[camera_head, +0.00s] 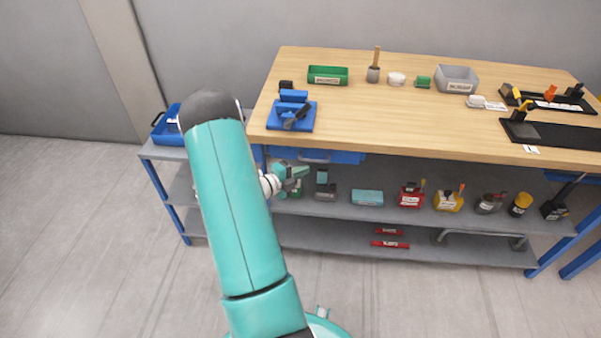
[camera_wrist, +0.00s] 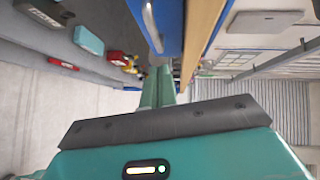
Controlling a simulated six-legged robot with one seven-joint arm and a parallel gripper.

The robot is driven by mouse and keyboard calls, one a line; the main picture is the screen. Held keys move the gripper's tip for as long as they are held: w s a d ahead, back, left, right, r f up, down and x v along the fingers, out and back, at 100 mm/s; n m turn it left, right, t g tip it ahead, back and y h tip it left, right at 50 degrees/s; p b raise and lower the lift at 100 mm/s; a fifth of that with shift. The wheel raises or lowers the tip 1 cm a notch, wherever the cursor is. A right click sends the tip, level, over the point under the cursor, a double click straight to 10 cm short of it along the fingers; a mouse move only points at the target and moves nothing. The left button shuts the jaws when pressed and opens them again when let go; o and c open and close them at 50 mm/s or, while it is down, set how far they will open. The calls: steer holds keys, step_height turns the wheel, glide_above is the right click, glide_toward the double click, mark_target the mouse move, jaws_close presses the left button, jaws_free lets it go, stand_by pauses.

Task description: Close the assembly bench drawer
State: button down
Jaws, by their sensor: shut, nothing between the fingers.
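The blue drawer (camera_head: 345,157) is under the front edge of the wooden assembly bench (camera_head: 400,118), left of its middle. Its grey handle (camera_head: 314,160) faces the front. In the wrist view the blue drawer (camera_wrist: 171,28) is at the top, with the curved handle (camera_wrist: 151,27) on its left side. I cannot tell how far the drawer stands out. My gripper (camera_head: 305,170) is just below and in front of the drawer, its teal fingers (camera_wrist: 158,88) together and empty. I cannot tell whether the fingers touch the drawer.
A blue vise (camera_head: 292,112), a green bin (camera_head: 328,75) and a grey bin (camera_head: 456,78) stand on the top. The shelf below holds a teal box (camera_head: 367,197) and several bottles and cans. A blue tray (camera_head: 167,128) sits at left. The front floor (camera_head: 430,300) is clear.

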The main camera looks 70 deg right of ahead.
steer(key=v, duration=1)
steer(key=shift+w+f, duration=0.1)
steer(key=shift+w, duration=0.05)
